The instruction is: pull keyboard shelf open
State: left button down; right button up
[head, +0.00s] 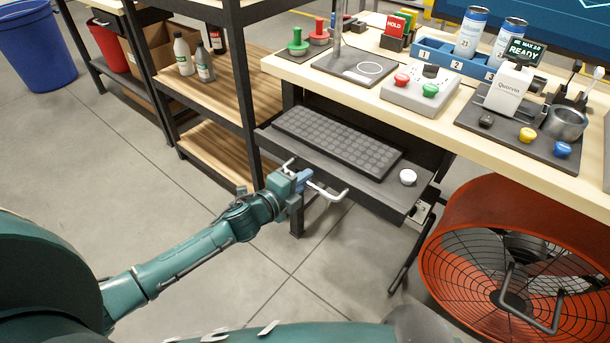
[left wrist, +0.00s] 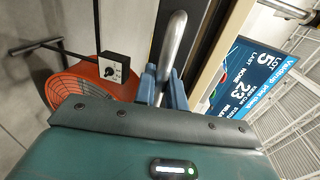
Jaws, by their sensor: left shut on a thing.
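The keyboard shelf (head: 385,196) is a dark tray under the table's front edge and stands out in front of it. A black keyboard (head: 336,139) and a white round object (head: 408,177) lie on it. A pale metal handle (head: 327,192) is on the shelf's front and shows large in the left wrist view (left wrist: 174,40). My left gripper (head: 304,178) is at the handle, and its blue fingers (left wrist: 163,88) are shut around the bar in the left wrist view. The fingertips are partly hidden behind the bar. My right gripper is in neither view.
An orange fan (head: 465,225) stands on the floor right of the shelf. A wooden rack (head: 215,90) with bottles stands to the left. The table (head: 345,92) above holds button boxes, cans and a small machine (head: 505,88). The floor in front of the shelf is open.

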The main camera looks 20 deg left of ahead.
pick_arm(q)
jog(key=shift+v, duration=0.95)
jog(key=shift+f, duration=0.2)
jog(key=c, duration=1.5)
grip_release()
jog(key=shift+c, duration=0.2)
jog(key=shift+s, duration=0.1)
jog(key=v, duration=1.3)
